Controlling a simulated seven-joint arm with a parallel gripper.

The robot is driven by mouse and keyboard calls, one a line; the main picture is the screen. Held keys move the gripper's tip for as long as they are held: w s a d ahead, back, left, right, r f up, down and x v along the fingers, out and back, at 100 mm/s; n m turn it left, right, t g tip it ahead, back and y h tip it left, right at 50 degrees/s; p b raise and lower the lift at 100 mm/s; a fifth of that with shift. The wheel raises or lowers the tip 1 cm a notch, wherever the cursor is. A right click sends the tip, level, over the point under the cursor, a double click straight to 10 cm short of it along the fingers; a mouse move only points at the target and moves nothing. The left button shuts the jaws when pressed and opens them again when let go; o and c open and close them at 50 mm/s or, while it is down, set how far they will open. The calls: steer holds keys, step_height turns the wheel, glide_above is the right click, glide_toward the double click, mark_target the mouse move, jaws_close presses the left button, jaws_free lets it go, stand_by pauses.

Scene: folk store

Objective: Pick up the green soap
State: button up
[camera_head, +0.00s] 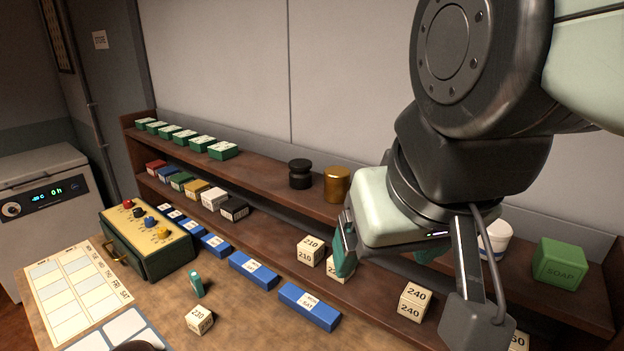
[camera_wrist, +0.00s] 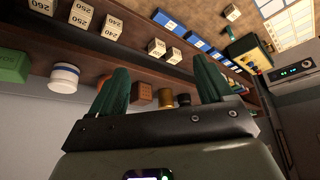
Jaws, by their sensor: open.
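The green soap (camera_head: 560,263) is a green block with SOAP on its face, standing on the upper shelf at the far right in the head view. In the wrist view the soap (camera_wrist: 14,64) shows at the left edge, partly cut off. My gripper (camera_head: 388,254) is open, left of the soap and apart from it, over the shelf unit. In the wrist view its two green fingers (camera_wrist: 161,68) stand wide apart, with nothing held between them. The soap lies outside the left finger in that view.
A white tub (camera_head: 495,240) stands just left of the soap. A gold jar (camera_head: 337,184) and a black jar (camera_head: 300,174) stand further left. A brown cube (camera_wrist: 142,93) shows beyond the fingers. Numbered cubes (camera_head: 416,301) line the lower shelf (camera_head: 376,301). The wall rises behind.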

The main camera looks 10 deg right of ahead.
steer(key=d+r+n+g+h, duration=0.1)
steer(key=d+n+g+h, duration=0.1)
steer(key=d+g, duration=0.55)
step_height(320, 180, up, 3)
steer(key=n+t+y, duration=0.2)
steer(key=n, duration=0.5)
glide_above(565, 251)
steer(key=shift+s+f, duration=0.1)
steer(key=shift+f, duration=0.05)
step_height(565, 251, down, 11)
steer(key=shift+r, duration=0.2)
steer(key=c, duration=1.1)
